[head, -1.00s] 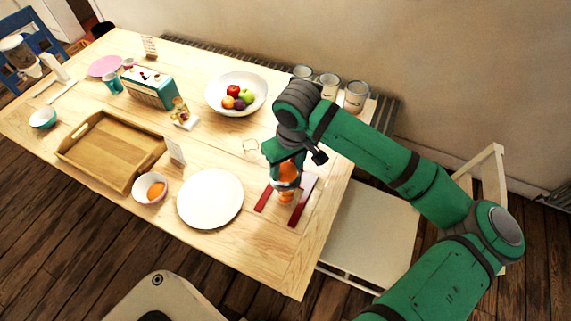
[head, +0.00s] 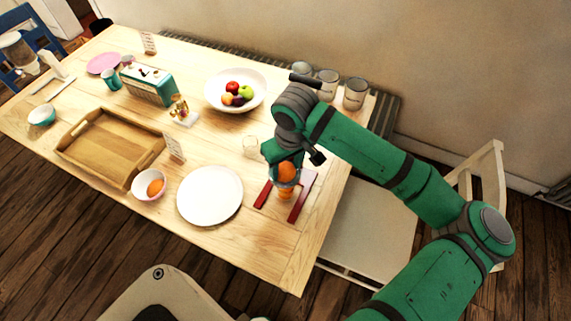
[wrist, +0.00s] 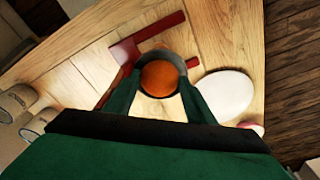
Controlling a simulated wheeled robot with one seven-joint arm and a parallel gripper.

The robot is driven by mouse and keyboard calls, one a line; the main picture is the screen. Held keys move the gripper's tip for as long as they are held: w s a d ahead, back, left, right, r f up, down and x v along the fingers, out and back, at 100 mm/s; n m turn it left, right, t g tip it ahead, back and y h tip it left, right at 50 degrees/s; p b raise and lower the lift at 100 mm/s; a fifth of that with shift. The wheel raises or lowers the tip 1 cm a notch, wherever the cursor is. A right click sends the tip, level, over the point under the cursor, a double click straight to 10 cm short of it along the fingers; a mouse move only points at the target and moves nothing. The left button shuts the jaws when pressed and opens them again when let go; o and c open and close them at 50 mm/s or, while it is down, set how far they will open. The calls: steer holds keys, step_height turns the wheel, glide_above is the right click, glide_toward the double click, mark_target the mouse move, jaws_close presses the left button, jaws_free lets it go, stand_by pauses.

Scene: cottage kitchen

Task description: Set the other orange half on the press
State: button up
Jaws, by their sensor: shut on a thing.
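My gripper (wrist: 159,90) points down over the near right part of the table, its green fingers on either side of an orange half (head: 286,170). This orange piece also shows in the wrist view (wrist: 158,77). A grey rim surrounds it. Just below the rim in the head view is more orange. Whether this is part of the press, and whether the held piece touches it, is hidden by the overlap. Red bars (head: 300,200) lie on the table around this spot. Another orange piece (head: 155,187) lies in a small white bowl (head: 139,193) at the left.
A white plate (head: 210,195) lies left of the red bars. A clear glass (head: 250,146) stands behind the plate. A wooden tray (head: 107,150), fruit bowl (head: 213,93), teal radio (head: 150,87) and canisters (head: 355,95) stand farther off. A chair (head: 365,225) is at the right.

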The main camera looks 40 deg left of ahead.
steer(key=o, duration=0.4)
steer(key=shift+w+f, duration=0.1)
steer(key=shift+o, duration=0.2)
steer(key=shift+d, duration=0.1)
